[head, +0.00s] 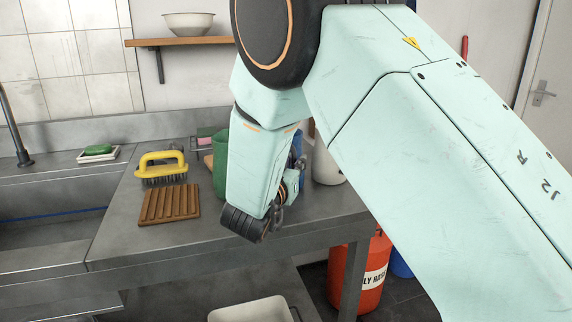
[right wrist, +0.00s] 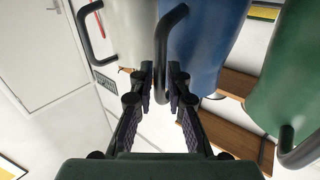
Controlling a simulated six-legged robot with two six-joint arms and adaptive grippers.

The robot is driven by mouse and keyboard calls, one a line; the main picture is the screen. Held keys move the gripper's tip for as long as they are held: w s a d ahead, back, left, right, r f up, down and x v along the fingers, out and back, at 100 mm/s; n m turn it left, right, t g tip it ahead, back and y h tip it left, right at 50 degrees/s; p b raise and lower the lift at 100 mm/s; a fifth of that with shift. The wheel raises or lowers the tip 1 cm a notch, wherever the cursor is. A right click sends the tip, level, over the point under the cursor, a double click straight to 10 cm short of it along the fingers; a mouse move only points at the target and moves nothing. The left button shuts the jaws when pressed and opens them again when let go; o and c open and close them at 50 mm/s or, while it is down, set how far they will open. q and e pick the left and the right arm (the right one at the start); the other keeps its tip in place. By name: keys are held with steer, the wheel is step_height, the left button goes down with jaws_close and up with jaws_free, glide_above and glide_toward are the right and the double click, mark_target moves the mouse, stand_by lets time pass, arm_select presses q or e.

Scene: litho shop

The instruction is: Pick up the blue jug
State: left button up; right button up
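The blue jug (right wrist: 205,40) fills the upper middle of the right wrist view. Its black handle (right wrist: 162,60) stands between the fingers of my right gripper (right wrist: 161,75). The fingers are open, with a gap on each side of the handle; I cannot tell whether either touches it. In the head view only a sliver of the blue jug (head: 297,145) shows behind my right arm, which hides most of it and the gripper. My left gripper is in neither view.
A green jug (right wrist: 290,75) and a white jug (right wrist: 128,25) stand close on either side. On the metal counter (head: 120,235) lie a yellow brush (head: 160,165), a wooden slatted rack (head: 169,205) and green soap (head: 97,150).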

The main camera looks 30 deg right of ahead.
steer(key=shift+s+a+r, duration=0.1)
steer(key=shift+s+r, duration=0.05)
steer(key=shift+r, duration=0.05)
jaws_close()
